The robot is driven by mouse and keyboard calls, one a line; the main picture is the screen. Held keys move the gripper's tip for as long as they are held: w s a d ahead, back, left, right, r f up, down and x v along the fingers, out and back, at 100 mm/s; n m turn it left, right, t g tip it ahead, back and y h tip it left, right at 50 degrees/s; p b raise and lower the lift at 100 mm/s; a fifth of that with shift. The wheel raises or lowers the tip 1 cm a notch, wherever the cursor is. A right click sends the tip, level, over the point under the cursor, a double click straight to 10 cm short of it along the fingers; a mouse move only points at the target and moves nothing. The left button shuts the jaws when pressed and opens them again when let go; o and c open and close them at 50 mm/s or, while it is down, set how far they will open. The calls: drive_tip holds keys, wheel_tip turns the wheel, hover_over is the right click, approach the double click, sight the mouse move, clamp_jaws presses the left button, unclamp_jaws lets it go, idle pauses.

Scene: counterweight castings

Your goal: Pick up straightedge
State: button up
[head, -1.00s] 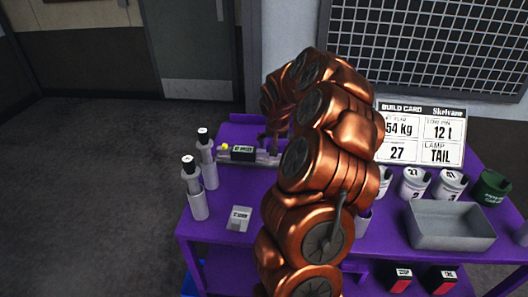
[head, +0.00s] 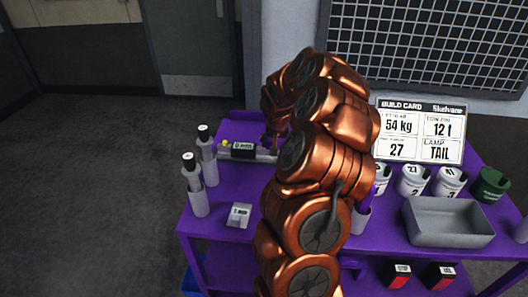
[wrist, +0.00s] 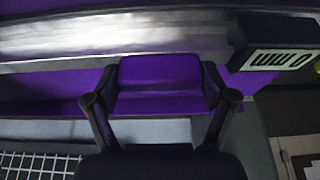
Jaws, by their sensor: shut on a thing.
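The straightedge (head: 231,155) is a long grey metal bar at the back left of the purple table, partly hidden by my arm in the head view. In the wrist view its bright metal face (wrist: 120,42) runs across the top, with a black block (wrist: 275,42) marked "0 MM" on the right. The black block (head: 243,149) also shows in the head view. My gripper (wrist: 160,92) is shut on a purple block (wrist: 160,85) that adjoins the bar and looks like its grip. Whether the bar is clear of the table is not clear.
Two grey bottles with dark necks (head: 199,170) and a small grey labelled plate (head: 239,214) stand on the left of the table. A grey tray (head: 448,242), several white cups (head: 412,181), a green cup (head: 491,185) and a build card (head: 421,132) are on the right.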

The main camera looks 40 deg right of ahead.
sight(278, 142)
drive_tip(key=c, duration=0.4)
drive_tip(key=shift+r+b, duration=1.5)
drive_tip(key=shift+r, duration=3.6)
